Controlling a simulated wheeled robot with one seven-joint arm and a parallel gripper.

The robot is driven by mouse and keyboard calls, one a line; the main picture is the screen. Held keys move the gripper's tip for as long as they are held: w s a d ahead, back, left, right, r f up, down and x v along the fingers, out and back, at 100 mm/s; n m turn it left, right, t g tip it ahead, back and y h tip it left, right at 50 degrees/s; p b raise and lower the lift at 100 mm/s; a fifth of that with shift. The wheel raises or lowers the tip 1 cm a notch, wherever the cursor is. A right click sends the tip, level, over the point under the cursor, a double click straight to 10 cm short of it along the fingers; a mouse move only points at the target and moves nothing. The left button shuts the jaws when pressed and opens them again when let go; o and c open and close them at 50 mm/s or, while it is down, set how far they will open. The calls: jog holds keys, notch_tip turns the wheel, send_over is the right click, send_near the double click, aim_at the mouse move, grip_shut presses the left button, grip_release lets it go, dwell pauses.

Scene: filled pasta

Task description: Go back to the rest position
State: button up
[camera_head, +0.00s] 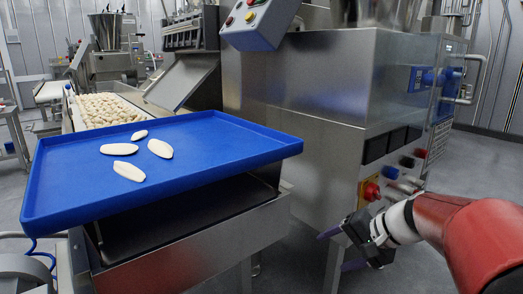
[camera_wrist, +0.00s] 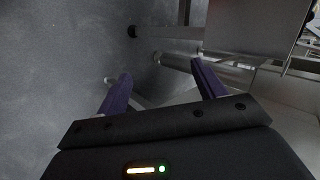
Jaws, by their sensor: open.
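My gripper (camera_head: 336,234) is at the lower right of the head view, at the end of my red and white arm. It is beside the steel machine, to the right of the blue tray and apart from it. In the wrist view my gripper (camera_wrist: 160,88) has its two purple fingers spread wide with nothing between them. Beyond the fingers are grey floor and steel frame legs. The blue tray (camera_head: 230,142) lies on a steel stand in the head view, with several pale pasta pieces (camera_head: 128,171) on it.
A large steel machine (camera_head: 300,110) stands behind and right of the tray, with a red knob (camera_head: 371,191) close to my gripper. A belt with many pasta pieces (camera_head: 105,109) runs behind the tray. Floor (camera_head: 465,165) is clear at the right.

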jog(key=s+a+f+n+h, duration=0.1)
jog(key=s+n+h, duration=0.25)
jog(key=s, duration=0.65)
jog(key=s+a+f+n+h, duration=0.1)
jog(key=s+a+n+h, duration=0.2)
jog(key=s, duration=0.7)
notch_tip(320, 180, up, 13)
jog(key=d+p, duration=0.1)
jog(key=p, duration=1.1)
jog(key=shift+w+d+t+h+p, duration=0.25)
jog(key=shift+t+h+p, duration=0.05)
jog(key=shift+h+p, duration=0.05)
